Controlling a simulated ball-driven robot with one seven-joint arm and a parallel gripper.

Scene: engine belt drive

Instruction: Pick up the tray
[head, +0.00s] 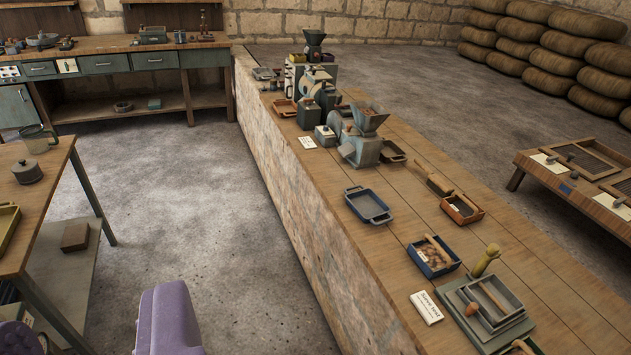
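Several trays show, and I cannot tell which one is meant. A dark blue tray with end handles (368,206) lies on the long counter and looks empty. An orange-brown tray (462,209) lies to its right with something small in it. A blue tray (433,258) nearer to me holds brown material and a wooden scoop. A small orange tray (284,108) lies farther along the counter. A yellow tray (6,228) is cut off at the left edge. Purple parts of mine stand at the bottom left, but no gripper fingers show.
The long counter (415,200) also bears a grinder with a hopper (362,140), more machines behind it, a white label card (426,308) and a grey stacked box (485,308). A wooden table (45,185) stands left. Bare floor (200,190) lies between.

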